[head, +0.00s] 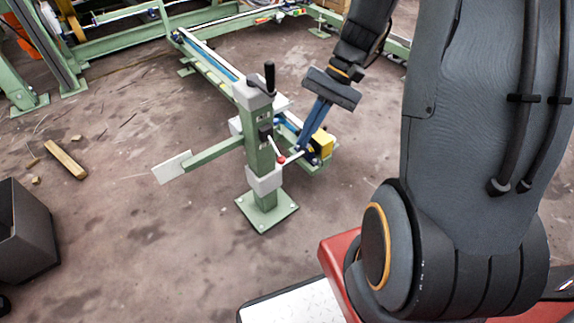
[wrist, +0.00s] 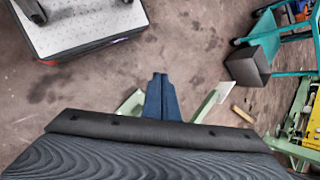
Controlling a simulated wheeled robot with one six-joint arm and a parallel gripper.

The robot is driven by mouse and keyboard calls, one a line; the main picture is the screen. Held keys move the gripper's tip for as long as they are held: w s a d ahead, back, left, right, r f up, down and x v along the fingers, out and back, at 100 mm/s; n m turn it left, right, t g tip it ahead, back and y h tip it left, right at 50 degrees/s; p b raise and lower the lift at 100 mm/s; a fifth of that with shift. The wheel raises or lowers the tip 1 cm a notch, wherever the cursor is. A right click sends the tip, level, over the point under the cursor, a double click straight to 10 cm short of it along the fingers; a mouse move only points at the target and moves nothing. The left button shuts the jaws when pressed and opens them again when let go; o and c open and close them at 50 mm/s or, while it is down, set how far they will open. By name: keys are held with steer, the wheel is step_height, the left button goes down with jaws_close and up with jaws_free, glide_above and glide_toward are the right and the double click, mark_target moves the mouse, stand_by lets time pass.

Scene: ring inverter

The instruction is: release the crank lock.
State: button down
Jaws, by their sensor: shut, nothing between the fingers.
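A green post (head: 266,195) with grey blocks stands upright on a square floor plate in the head view. A black upright handle (head: 269,76) is at its top. A small red knob (head: 282,159) on a pale rod sits on the post's right side; I cannot tell for sure whether it is the crank lock. My gripper (head: 301,149) points down just right of the post, fingers shut and empty. Its tips appear close to the red knob; contact cannot be told. In the wrist view the shut blue fingers (wrist: 160,76) show, and the knob is not visible.
A green side arm with a white plate (head: 172,167) sticks out left from the post. A yellow block (head: 322,142) is on the frame behind my fingers. A dark bin (head: 24,232) and a wooden piece (head: 66,160) lie left. Floor between is clear.

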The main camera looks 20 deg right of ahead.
mark_target(276, 150)
steer(key=w+d+f+m+t+y+b, duration=0.2)
steer(key=w+d+f+y+b, duration=0.1)
steer(key=w+f+b, duration=0.4)
steer(key=w+d+f+m+t+y+b, duration=0.2)
steer(key=w+d+f+b, duration=0.4)
steer(key=f, duration=0.6)
steer(key=shift+w+d+t+y+b, duration=0.25)
steer(key=shift+w+t+y+b, duration=0.15)
steer(key=shift+t+b, duration=0.1)
steer(key=s+a+f+b, duration=0.1)
steer(key=a+b, duration=0.3)
steer(key=a, duration=0.5)
steer(key=shift+a+f+b, duration=0.15)
steer(key=shift+f+b, duration=0.25)
steer(key=shift+s+r+p, duration=0.15)
steer(key=shift+p, duration=0.2)
